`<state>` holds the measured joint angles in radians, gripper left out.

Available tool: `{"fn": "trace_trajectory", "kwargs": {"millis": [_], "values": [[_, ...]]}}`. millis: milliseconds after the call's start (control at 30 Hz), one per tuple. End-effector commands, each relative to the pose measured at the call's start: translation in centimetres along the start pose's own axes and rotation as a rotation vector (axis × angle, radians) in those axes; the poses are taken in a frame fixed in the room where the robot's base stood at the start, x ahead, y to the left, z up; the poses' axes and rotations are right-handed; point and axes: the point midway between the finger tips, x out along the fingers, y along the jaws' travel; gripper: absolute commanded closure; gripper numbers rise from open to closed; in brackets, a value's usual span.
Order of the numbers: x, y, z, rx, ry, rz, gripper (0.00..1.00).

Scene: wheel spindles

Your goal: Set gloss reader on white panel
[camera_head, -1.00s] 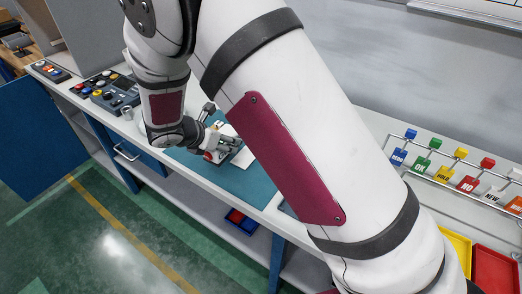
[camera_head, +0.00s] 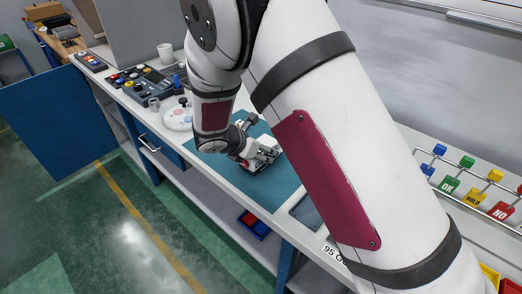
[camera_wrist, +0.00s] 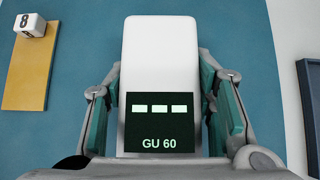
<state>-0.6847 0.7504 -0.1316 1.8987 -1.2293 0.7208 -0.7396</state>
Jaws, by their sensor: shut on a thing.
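The gloss reader (camera_wrist: 160,55) is a white, round-cornered block with a dark screen reading "GU 60". In the wrist view it stands between the two teal-padded fingers of my gripper (camera_wrist: 160,90), which is shut on it. In the head view my gripper (camera_head: 258,158) is over the blue-teal mat (camera_head: 269,192) on the bench, with the white reader (camera_head: 268,143) partly hidden by it. I cannot make out the white panel now, nor whether the reader touches the mat.
In the wrist view a wooden-coloured plate (camera_wrist: 27,75) with a block marked 8 (camera_wrist: 30,24) lies left, and a dark-framed piece (camera_wrist: 310,100) right. A round white dish (camera_head: 179,118) and control boxes (camera_head: 145,88) stand left along the bench. Coloured tags (camera_head: 473,199) hang at right.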

Motion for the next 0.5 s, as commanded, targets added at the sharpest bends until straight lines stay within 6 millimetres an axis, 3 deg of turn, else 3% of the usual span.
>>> {"fn": "trace_trajectory", "kwargs": {"millis": [67, 100, 133, 167, 500], "values": [[0.24, 0.02, -0.18, -0.001, 0.000, 0.000, 0.97], [0.19, -0.02, -0.18, -0.001, 0.000, -0.001, 0.41], [0.17, -0.02, -0.17, -0.001, 0.000, -0.001, 0.35], [0.17, -0.02, -0.17, -0.001, 0.000, -0.001, 0.30], [0.02, -0.02, -0.03, 0.000, 0.000, 0.000, 0.30]]}}
